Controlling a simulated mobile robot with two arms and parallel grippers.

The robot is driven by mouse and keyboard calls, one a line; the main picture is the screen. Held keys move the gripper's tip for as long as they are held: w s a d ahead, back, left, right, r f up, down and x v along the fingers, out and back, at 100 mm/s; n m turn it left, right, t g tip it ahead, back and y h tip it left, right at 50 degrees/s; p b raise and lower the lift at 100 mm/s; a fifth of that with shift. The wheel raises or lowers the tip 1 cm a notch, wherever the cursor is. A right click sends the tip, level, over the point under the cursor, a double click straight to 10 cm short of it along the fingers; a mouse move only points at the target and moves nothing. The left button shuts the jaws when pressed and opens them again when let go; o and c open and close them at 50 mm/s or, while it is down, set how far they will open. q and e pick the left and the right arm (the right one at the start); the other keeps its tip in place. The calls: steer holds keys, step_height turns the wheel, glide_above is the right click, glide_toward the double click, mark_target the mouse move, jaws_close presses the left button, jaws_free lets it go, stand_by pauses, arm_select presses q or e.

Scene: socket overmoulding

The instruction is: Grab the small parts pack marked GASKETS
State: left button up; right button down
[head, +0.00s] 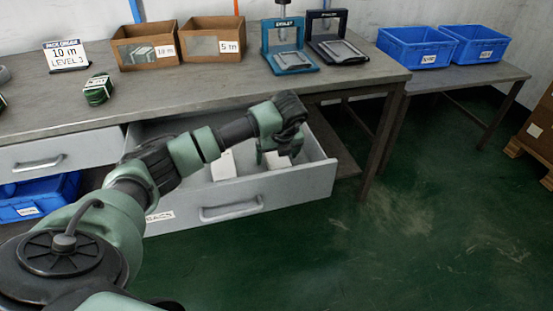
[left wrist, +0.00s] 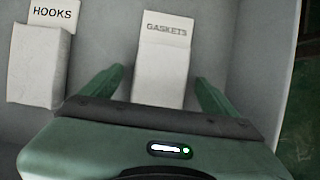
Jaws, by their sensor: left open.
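The small white pack marked GASKETS (left wrist: 162,62) lies in the open drawer (head: 270,196), in the middle of the left wrist view. In the head view a white pack at the drawer's right (head: 277,161) is partly hidden by my left gripper (head: 272,152); its marking cannot be read there. In the left wrist view my left gripper (left wrist: 158,92) is open, with one green finger on each side of the pack's near end. I cannot tell whether the fingers touch it. My right gripper is not in view.
A white pack marked HOOKS (left wrist: 40,62) lies left of the gaskets pack. The drawer's front and side walls surround the packs. The workbench top (head: 200,95) is above, with wooden boxes (head: 148,45) and presses (head: 288,47). Open floor lies to the right.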

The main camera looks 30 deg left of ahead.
arm_select(q)
steer(key=c, duration=1.5)
steer(key=shift+r, duration=0.2)
